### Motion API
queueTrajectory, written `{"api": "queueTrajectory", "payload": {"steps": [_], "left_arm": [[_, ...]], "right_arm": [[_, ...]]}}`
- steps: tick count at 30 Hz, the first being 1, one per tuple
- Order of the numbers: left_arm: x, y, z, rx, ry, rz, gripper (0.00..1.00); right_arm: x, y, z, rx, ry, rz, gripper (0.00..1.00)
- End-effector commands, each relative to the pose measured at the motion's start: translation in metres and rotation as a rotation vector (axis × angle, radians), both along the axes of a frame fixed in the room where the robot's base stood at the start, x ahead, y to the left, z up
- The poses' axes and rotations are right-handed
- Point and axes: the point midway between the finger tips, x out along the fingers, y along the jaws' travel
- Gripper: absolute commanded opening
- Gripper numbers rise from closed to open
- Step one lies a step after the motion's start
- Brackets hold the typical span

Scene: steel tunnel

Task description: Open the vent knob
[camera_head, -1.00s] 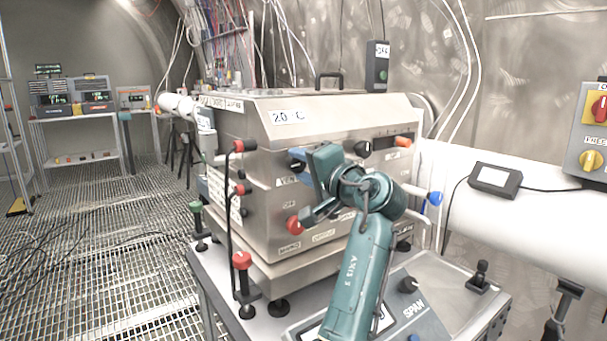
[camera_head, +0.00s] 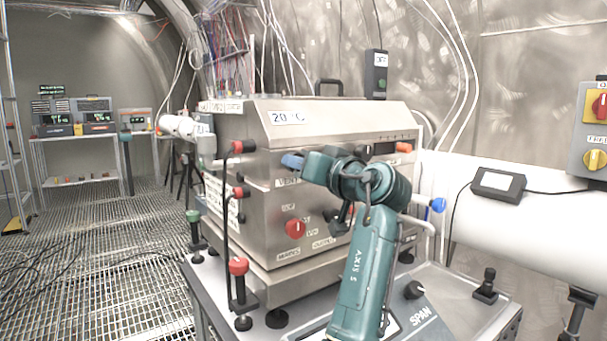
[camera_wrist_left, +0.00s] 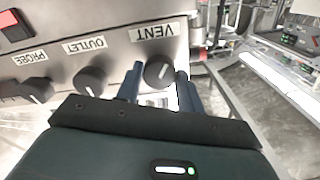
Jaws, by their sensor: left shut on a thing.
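The vent knob (camera_wrist_left: 158,72) is a round dark knob with a white mark on the steel front panel, beside its VENT label (camera_wrist_left: 156,32). In the left wrist view, the two blue fingers of my left gripper (camera_wrist_left: 160,88) stand on either side of it, shut on it. In the head view my left gripper (camera_head: 293,160) is at the upper left of the panel, just above the VENT label, and hides the knob. My right gripper is not in view.
The outlet knob (camera_wrist_left: 90,80) and probe knob (camera_wrist_left: 38,90) sit close beside the vent knob. A red knob (camera_head: 296,228) is lower on the steel box (camera_head: 330,115). Red-topped posts (camera_head: 238,266) stand at the left corner. Open grated floor (camera_head: 110,240) lies left.

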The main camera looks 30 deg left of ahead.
Motion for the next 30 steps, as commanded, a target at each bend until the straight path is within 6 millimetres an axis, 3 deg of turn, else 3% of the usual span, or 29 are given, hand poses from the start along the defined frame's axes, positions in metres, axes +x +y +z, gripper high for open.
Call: {"api": "queueTrajectory", "payload": {"steps": [10,26,27,30], "left_arm": [[0.0002,0.0004,-0.0005,-0.054,-0.13,0.001,0.15],[0.0002,0.0004,0.0001,-0.064,-0.152,0.001,0.15],[0.0002,0.0004,0.0001,-0.064,-0.152,0.001,0.39],[0.0002,0.0002,0.0001,-0.064,-0.151,0.0,0.47]], "right_arm": [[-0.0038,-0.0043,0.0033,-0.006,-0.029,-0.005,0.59],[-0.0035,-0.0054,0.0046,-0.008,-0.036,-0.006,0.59],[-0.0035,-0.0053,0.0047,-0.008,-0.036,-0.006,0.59],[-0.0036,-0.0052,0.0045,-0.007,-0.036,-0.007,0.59]]}}
